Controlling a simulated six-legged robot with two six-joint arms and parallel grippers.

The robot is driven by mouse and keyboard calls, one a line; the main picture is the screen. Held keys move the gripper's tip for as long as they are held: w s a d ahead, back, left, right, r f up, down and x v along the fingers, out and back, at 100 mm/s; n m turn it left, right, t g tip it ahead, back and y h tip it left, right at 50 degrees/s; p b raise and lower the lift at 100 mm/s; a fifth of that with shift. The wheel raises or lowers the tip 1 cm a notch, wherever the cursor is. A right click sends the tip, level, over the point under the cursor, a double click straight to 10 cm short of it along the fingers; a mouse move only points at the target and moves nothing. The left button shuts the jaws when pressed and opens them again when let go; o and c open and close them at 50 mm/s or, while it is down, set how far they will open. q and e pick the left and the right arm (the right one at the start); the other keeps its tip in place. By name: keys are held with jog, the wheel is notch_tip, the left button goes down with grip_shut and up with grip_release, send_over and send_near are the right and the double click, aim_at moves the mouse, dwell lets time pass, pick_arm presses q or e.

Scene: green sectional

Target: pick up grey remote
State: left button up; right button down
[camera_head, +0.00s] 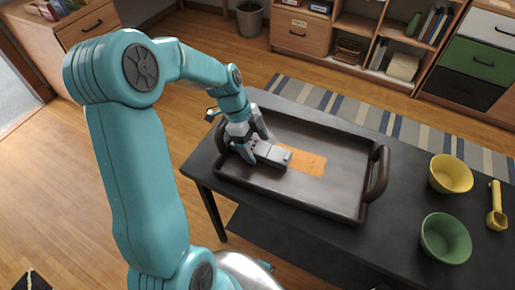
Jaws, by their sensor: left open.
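A light grey oblong thing, which looks like the grey remote (275,156), lies in the dark brown tray (340,195), beside and partly over a flat orange patch (310,165). My left gripper (256,143) reaches down into the tray's left part. It is open, with its fingers around or just above the remote's left end. That end is partly hidden by the fingers, and I cannot tell whether they touch it. My right gripper is not in view.
The tray stands on a black table (395,235) and has raised walls and a handle (377,172) at its right end. To its right are a yellow bowl (450,174), a green bowl (445,239) and a yellow scoop (496,215). Wooden shelves (350,50) stand behind.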

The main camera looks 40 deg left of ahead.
pick_arm(q)
jog(key=shift+f+b, duration=0.2)
jog(key=shift+b, duration=0.2)
jog(key=c, duration=1.1)
